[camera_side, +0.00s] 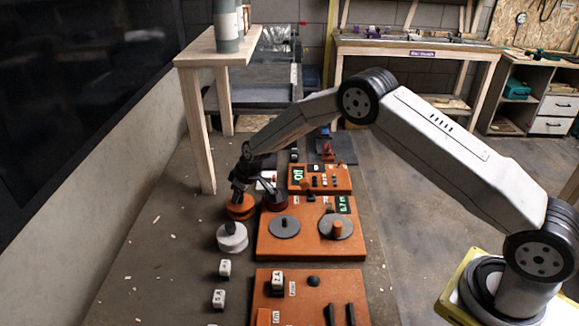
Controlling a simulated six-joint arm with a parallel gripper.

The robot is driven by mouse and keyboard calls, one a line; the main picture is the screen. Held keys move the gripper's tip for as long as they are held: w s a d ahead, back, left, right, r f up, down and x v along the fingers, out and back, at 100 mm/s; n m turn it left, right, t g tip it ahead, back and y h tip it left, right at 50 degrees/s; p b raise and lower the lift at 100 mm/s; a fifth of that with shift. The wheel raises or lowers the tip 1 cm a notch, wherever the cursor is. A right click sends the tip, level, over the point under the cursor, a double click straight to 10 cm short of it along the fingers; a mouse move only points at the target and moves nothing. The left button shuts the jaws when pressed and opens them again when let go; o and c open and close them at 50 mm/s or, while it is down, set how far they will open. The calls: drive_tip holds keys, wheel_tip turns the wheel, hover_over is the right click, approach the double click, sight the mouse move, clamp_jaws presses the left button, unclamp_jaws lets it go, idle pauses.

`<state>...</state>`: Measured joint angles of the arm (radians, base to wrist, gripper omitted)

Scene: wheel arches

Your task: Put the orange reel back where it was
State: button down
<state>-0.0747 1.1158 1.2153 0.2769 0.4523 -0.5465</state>
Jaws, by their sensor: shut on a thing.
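The orange reel (241,209) is at the left of the orange board (310,252), directly under my gripper (238,194). My gripper points down and is shut on the top of the reel. Its fingers are small and dark here, and they hide the reel's top. I cannot tell whether the reel touches the surface below.
A smaller orange panel (320,180) lies behind, another panel (310,305) in front. White labelled cubes (225,268) stand at front left. A wooden table leg (199,135) rises behind left.

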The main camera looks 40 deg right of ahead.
drive_tip(key=shift+f, duration=0.25)
drive_tip(key=shift+c, duration=1.8)
unclamp_jaws()
drive_tip(key=v, duration=1.2)
drive_tip(key=shift+d, duration=0.1)
drive_tip(key=shift+s+r, duration=0.1)
